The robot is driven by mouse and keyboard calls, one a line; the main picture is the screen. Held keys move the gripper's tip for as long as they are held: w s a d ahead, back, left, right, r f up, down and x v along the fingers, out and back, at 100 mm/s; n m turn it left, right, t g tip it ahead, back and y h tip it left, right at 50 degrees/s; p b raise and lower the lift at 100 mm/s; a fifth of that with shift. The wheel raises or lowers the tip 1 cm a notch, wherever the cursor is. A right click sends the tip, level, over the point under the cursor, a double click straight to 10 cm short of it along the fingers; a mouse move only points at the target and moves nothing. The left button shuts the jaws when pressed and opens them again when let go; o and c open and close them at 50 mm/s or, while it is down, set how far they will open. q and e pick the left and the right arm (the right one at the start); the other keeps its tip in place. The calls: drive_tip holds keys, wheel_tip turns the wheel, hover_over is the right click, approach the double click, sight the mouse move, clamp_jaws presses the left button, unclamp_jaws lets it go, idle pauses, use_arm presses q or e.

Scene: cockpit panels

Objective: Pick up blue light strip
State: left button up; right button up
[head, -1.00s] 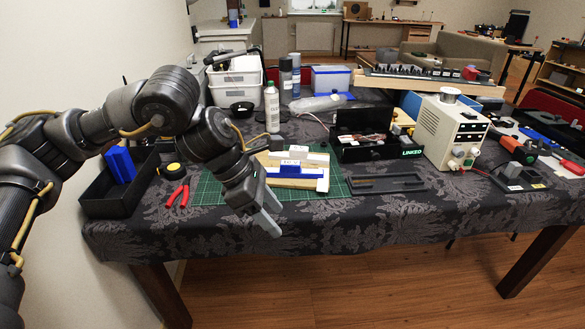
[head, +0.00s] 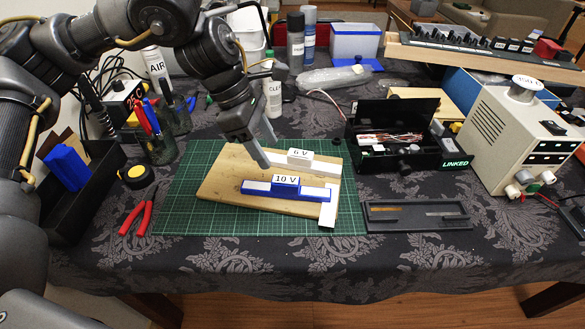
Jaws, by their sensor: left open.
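A blue-edged strip (head: 258,189) with white segments and a raised block marked 10 V lies on the wooden board (head: 222,185). A white strip (head: 318,168) with a block marked 6 V lies behind it on the same board. A plain white piece (head: 328,210) sits at the board's right edge. My left gripper (head: 267,152) is open, its fingers pointing down over the back of the board, behind the blue strip and left of the 6 V block. I see nothing between its fingers. My right gripper is not in view.
The board rests on a green cutting mat (head: 185,205). Red-handled pliers (head: 137,217) and a tape measure (head: 136,176) lie left. A dark tray (head: 417,224), an open black box (head: 400,160) and a power supply (head: 515,140) stand right. The table's front strip is clear.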

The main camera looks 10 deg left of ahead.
sight(285, 180)
use_arm(q)
drive_tip(key=shift+x, duration=2.8)
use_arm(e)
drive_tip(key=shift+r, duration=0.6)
use_arm(q)
drive_tip(key=x, duration=0.4)
drive_tip(key=shift+f+b, duration=0.2)
drive_tip(key=shift+b, duration=0.1)
drive_tip(key=shift+d+f, duration=0.2)
drive_tip(key=shift+f, duration=0.15)
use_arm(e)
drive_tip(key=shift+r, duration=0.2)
use_arm(q)
drive_tip(key=c, duration=1.1)
drive_tip(key=shift+r, duration=0.15)
